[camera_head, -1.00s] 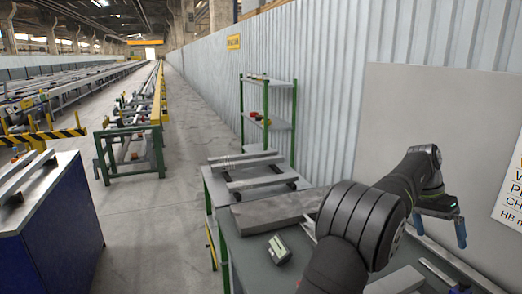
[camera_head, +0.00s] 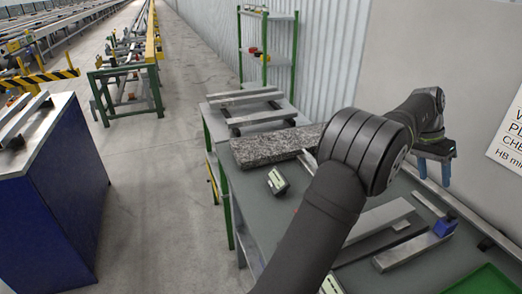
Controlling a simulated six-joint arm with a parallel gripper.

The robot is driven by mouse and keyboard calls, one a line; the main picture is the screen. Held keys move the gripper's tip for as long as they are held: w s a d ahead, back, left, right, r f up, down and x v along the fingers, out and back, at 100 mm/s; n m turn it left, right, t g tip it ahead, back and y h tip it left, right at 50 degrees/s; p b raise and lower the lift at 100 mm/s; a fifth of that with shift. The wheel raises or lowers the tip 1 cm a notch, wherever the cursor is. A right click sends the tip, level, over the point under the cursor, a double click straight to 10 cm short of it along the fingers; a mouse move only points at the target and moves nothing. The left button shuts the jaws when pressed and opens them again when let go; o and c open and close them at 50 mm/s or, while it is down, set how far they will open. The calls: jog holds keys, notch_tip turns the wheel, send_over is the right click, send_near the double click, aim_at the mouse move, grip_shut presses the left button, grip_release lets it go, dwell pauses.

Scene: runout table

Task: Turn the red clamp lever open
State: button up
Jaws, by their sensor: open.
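My gripper (camera_head: 434,174) hangs at the right in the head view, above the back of the grey-green workbench (camera_head: 250,205). Its two blue fingers point down with a gap between them, open and empty. I cannot make out the red clamp lever for certain. My arm crosses the middle of the bench and hides part of it. A blue block (camera_head: 445,227) sits at the end of a grey metal bar (camera_head: 412,250) on the bench, below and apart from the gripper.
A rough grey slab (camera_head: 265,149) and a small device with a display (camera_head: 278,181) lie left of my arm. A green tray (camera_head: 488,280) is at the lower right. A blue cabinet (camera_head: 55,190) stands left, with clear floor (camera_head: 165,210) between it and the bench.

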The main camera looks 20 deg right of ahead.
jog(key=shift+w+a+r, duration=0.1)
jog(key=shift+a, duration=0.05)
jog(key=shift+c, duration=0.6)
jog(key=w+a+r+t+y, duration=0.15)
jog(key=a+r, duration=0.35)
jog(key=a, duration=1.3)
jog(key=a+r+t+y, duration=0.1)
jog(key=a+r+t, duration=0.3)
jog(key=a, duration=1.3)
jog(key=shift+g, duration=0.75)
notch_tip(320, 180, down, 16)
jog(key=shift+f, duration=0.1)
jog(key=shift+c, duration=0.5)
grip_shut()
